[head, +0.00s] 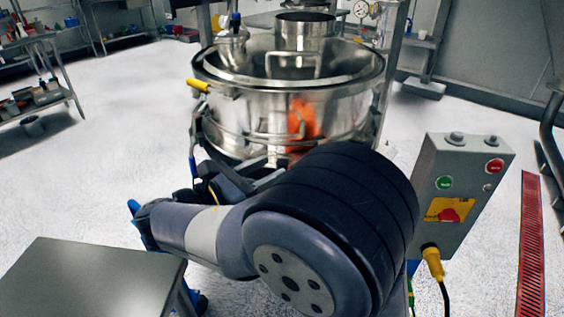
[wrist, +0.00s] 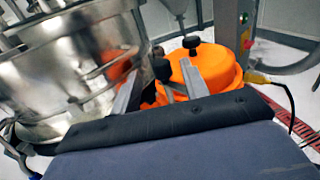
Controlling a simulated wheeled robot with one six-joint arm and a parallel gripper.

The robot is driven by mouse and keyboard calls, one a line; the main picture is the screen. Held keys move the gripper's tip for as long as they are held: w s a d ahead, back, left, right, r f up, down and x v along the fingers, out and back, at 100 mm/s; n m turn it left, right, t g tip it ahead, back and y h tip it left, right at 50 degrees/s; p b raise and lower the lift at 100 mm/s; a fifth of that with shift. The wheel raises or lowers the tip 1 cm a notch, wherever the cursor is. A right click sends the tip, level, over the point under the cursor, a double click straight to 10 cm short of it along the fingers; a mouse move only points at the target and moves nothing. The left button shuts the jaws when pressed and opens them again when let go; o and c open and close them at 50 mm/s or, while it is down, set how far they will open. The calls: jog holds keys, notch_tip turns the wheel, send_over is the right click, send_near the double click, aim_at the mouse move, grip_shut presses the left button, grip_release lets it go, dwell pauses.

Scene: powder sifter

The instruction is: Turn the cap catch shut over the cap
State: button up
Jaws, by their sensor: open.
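In the wrist view the orange cap (wrist: 217,66) sits beside the steel sifter drum (wrist: 62,62). A black knob on a short stem (wrist: 162,70) stands at the cap's left edge; it looks like part of the cap catch. A second black knob (wrist: 191,42) is farther back on the cap. My gripper (wrist: 163,78) is open, its two grey fingers on either side of the nearer knob in the picture. I cannot tell whether they touch it. The catch's lower part is hidden. In the head view my arm hides the cap and gripper.
In the head view the drum (head: 235,108) stands behind my arm, with a blurred orange reflection on its wall. A grey control box (head: 462,185) with buttons and a yellow cable stands at right. A grey tabletop (head: 85,280) is at lower left.

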aim_at(282, 161)
jog(key=shift+x, duration=2.3)
grip_shut()
